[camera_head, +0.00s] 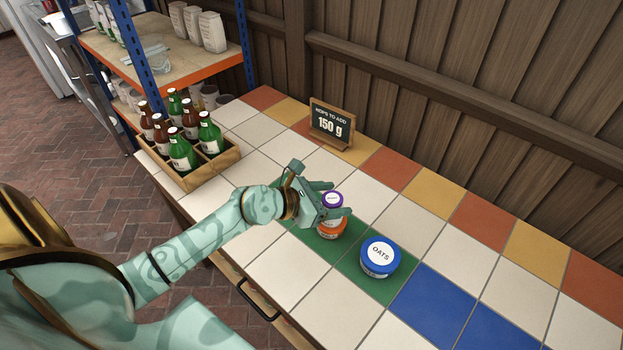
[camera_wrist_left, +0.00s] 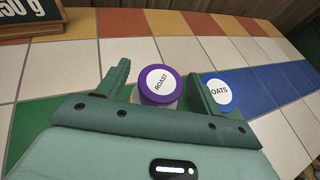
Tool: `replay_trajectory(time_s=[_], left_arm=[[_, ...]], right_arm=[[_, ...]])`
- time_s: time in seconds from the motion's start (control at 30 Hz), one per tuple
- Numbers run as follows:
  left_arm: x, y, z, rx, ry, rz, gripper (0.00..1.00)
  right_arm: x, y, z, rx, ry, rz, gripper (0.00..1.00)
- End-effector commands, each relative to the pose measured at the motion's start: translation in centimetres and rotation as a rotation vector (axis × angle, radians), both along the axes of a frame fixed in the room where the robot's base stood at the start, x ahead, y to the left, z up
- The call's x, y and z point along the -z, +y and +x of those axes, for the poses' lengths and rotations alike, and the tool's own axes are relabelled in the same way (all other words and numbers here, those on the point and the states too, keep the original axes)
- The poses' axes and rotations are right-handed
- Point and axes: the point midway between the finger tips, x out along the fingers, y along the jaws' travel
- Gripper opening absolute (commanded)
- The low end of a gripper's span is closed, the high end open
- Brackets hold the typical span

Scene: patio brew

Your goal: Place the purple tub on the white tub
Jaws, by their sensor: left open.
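The purple tub (camera_head: 332,199), lid labelled ROAST, is upright on the tiled counter's green-tile area, partly hidden by my left gripper (camera_head: 332,204). An orange tub (camera_head: 331,229) shows just below it in the head view; I cannot tell whether the purple tub stands on it or behind it. In the left wrist view the purple lid (camera_wrist_left: 160,83) lies between the two fingers of my left gripper (camera_wrist_left: 160,88), which is open around it. I see no tub that is clearly white. My right gripper is not in view.
A blue-lidded OATS tub (camera_head: 380,256) stands close by on the right. A wooden bottle crate (camera_head: 213,171) is at the left. A small 150 g sign (camera_head: 332,124) stands behind, near the wooden fence. White and blue tiles at the front right are clear.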

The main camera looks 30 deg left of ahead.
Motion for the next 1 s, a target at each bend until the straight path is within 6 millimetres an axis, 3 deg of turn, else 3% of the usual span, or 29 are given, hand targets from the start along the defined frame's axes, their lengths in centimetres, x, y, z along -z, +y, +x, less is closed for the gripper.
replay_trajectory(time_s=[0.2,0.4,1.0], left_arm=[[-2.2,2.5,-4.3,0.002,0.001,0.004,0.66],[-3.4,4.1,-7.1,0.001,0.002,0.002,0.66],[-3.9,4.6,-7.9,0.001,0.0,0.0,0.66]], right_arm=[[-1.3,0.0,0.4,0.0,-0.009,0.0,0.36],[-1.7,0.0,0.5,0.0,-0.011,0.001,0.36],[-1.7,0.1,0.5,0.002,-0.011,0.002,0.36]])
